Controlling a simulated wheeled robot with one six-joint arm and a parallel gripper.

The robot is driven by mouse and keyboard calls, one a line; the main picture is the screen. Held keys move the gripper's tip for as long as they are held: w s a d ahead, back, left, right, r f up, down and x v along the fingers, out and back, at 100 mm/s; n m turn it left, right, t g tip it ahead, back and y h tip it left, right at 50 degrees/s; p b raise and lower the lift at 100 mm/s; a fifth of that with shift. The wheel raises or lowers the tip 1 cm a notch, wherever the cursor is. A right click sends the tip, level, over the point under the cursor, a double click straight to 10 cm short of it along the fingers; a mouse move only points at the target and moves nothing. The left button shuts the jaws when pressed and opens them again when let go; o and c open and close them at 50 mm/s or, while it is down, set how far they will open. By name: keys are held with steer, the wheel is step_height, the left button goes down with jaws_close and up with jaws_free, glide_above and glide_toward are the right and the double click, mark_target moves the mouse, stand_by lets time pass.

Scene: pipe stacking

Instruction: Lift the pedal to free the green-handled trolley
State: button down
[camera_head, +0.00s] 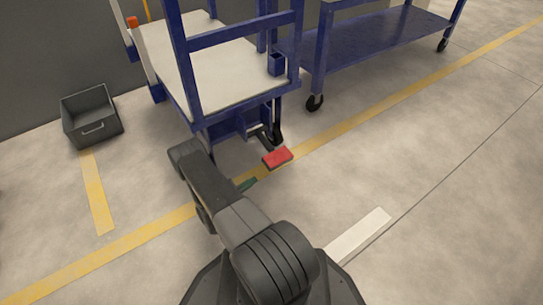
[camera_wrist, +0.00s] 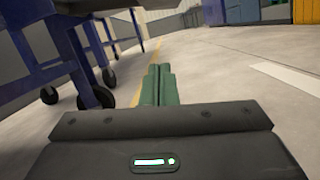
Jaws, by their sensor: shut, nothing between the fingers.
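A red pedal (camera_head: 277,157) sticks out low at the front of a blue-framed trolley (camera_head: 188,77) with a pale deck, on a dark lever near the floor. No green handle shows on this trolley in the head view. My gripper (camera_head: 248,184) is low over the floor, just left of and nearer than the pedal, and apart from it. In the wrist view its green fingers (camera_wrist: 158,84) are shut together with nothing between them. The pedal does not show in the wrist view. Blue frames on black casters (camera_wrist: 88,92) stand at the left there.
A blue cart (camera_head: 375,45) with black casters stands at the back right. A dark grey bin (camera_head: 91,116) sits by the wall at left. Yellow lines (camera_head: 340,121) and a white strip (camera_head: 358,236) mark the floor. The floor at right is clear.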

mark_target(269, 147)
steer(key=shift+d, duration=0.1)
stand_by(0.3)
steer(key=w+d+r+b, duration=0.2)
steer(key=w+d+r, duration=0.2)
steer(key=d+r, duration=0.2)
steer(key=shift+w+d+r+b, duration=0.2)
steer(key=shift+w+d+b, duration=0.15)
steer(key=shift+d, duration=0.85)
steer(key=shift+s, duration=0.1)
